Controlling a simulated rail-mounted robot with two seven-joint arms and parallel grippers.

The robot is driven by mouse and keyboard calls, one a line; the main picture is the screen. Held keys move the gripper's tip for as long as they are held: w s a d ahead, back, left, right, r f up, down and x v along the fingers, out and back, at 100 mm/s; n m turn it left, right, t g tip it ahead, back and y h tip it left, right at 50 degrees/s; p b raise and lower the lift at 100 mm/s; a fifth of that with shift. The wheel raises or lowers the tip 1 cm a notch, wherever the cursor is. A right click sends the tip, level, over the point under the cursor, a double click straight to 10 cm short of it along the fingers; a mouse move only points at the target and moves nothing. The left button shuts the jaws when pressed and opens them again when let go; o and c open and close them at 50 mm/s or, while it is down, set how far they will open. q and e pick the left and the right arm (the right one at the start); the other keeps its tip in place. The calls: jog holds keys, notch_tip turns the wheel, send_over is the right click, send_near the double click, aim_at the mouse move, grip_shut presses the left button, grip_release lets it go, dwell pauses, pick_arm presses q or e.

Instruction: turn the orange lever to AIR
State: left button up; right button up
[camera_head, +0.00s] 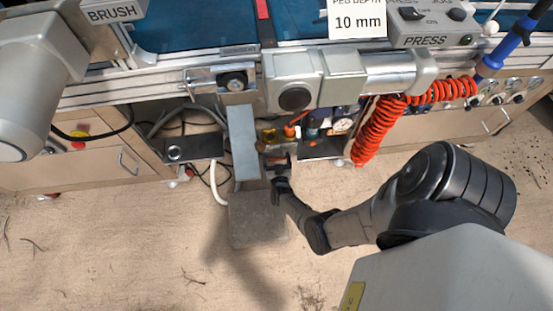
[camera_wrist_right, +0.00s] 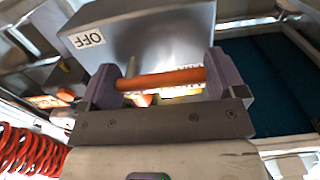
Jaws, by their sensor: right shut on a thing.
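The orange lever (camera_wrist_right: 165,79) is a short round bar lying crosswise between the two fingers of my right gripper (camera_wrist_right: 172,88) in the right wrist view. The fingers are shut on it. An OFF label (camera_wrist_right: 89,39) shows upside down on the grey housing (camera_wrist_right: 160,35) beyond the lever. Another label behind the lever is mostly covered, and I cannot read it. In the head view my right gripper (camera_head: 279,170) is low under the machine's front, beside a grey upright plate (camera_head: 243,145); the lever is hard to make out there. My left gripper is out of view.
A dark bracket shelf (camera_head: 195,148) and a white hose (camera_head: 217,185) are left of the upright plate. The floor in front is mostly clear.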

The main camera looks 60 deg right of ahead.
jog(key=o, duration=0.7)
jog(key=shift+c, duration=0.2)
jog(key=shift+s+a, duration=0.2)
jog(key=shift+a, duration=0.1)
jog(key=p+v, duration=0.4)
jog(key=v, duration=0.9)
